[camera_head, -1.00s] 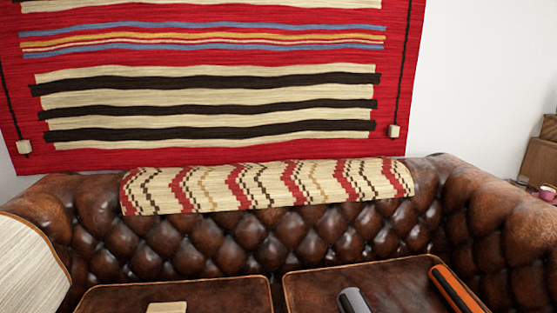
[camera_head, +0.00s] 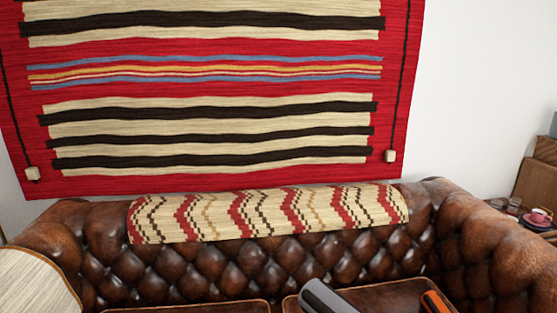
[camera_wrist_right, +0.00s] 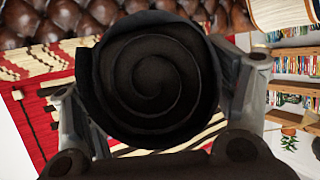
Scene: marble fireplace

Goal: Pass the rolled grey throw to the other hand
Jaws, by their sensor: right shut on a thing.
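The rolled grey throw (camera_head: 325,297) shows at the bottom edge of the head view, over the front of the right seat cushion. Its lower part is cut off by the frame. In the right wrist view its end (camera_wrist_right: 152,78) is a dark spiral filling the middle. My right gripper (camera_wrist_right: 158,98) is shut on it, one finger on each side of the roll. The right gripper does not show in the head view. My left gripper is in neither view.
A brown tufted leather sofa (camera_head: 245,270) with a patterned throw (camera_head: 270,214) over its back stands ahead. An orange and black thing (camera_head: 435,302) lies on the right of the seat. A striped hanging (camera_head: 210,105) covers the wall. Bookshelves (camera_wrist_right: 296,85) show in the wrist view.

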